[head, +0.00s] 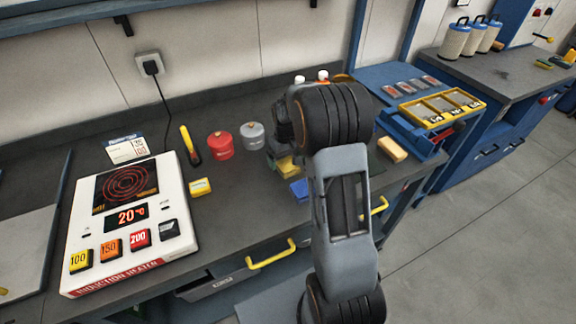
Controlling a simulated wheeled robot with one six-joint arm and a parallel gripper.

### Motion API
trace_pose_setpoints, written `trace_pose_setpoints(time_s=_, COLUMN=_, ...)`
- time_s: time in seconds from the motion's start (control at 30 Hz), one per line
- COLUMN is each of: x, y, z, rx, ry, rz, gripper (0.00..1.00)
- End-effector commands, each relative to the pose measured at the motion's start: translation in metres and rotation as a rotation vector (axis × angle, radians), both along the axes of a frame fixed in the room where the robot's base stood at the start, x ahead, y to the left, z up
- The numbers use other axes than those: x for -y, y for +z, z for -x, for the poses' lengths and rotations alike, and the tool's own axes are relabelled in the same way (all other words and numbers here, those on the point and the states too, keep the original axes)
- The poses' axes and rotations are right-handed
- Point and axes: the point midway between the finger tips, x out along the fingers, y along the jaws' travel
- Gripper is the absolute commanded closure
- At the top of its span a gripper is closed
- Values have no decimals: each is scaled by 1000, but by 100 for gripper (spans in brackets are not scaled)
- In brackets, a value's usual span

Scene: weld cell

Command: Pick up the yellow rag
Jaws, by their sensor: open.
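A yellow folded cloth-like piece, which looks like the yellow rag (287,167), lies on the dark bench top in the middle of the head view. My arm partly covers it. A blue folded piece (299,189) lies just in front of it. My gripper (279,156) is open, close to the yellow rag, and mostly hidden behind my own arm. I cannot tell whether the fingers touch the rag. A tan-yellow block (391,150) lies further right, by the blue bin.
The induction heater (131,216) reads 20 °C at the left.

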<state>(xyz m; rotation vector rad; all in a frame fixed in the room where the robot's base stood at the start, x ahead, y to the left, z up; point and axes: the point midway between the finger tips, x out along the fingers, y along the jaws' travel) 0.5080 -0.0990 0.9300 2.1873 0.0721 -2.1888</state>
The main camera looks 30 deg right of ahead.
Motion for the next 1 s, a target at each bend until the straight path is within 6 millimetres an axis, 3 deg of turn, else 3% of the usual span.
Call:
trace_pose_setpoints(time_s=0.2, x=0, y=-20, z=0, rx=0, ry=0, rz=0, gripper=0)
trace_pose_setpoints(time_s=0.47, x=0, y=-22, z=0, rx=1, ry=1, rz=0, gripper=0)
trace_pose_setpoints(time_s=1.0, x=0, y=-21, z=0, rx=1, ry=0, rz=0, gripper=50)
